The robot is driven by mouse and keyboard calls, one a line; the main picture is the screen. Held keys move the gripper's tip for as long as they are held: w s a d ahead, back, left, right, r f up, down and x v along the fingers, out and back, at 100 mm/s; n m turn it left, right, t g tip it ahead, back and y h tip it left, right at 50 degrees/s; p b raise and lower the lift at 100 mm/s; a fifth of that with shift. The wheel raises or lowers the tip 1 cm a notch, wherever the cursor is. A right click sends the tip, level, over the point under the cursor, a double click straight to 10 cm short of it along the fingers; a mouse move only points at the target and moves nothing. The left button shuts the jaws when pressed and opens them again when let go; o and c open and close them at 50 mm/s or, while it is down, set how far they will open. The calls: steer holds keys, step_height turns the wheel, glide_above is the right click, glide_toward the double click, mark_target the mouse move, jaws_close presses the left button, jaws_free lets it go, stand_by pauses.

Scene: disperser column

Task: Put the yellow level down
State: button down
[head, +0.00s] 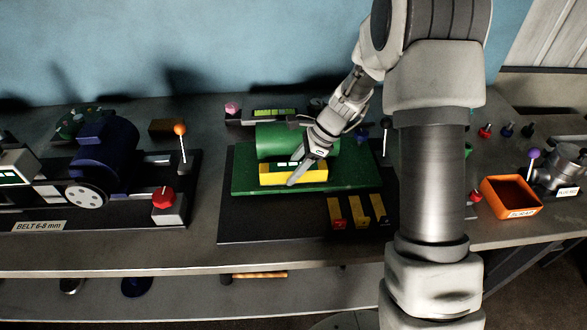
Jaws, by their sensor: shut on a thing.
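The yellow level (308,175) lies lengthwise along the front of a green cylinder, over a green plate, in the head view. It has a dark top with small pale-green windows. My gripper (297,177) reaches down from the upper right and is shut on the level near its middle. The finger in front covers part of the level's front face. I cannot tell whether the level's underside touches the green plate (245,184). The green cylinder (270,140) lies right behind the level, partly hidden by my gripper.
Yellow-topped blocks (357,211) lie at the plate's front right. A blue motor (108,150) with a belt wheel, an orange-knobbed lever (180,130) and a red button (163,198) stand left. An orange bin (510,196) stands right. The bench front (120,250) is clear.

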steer(key=shift+f, duration=0.15)
steer(key=c, duration=0.6)
jaws_free()
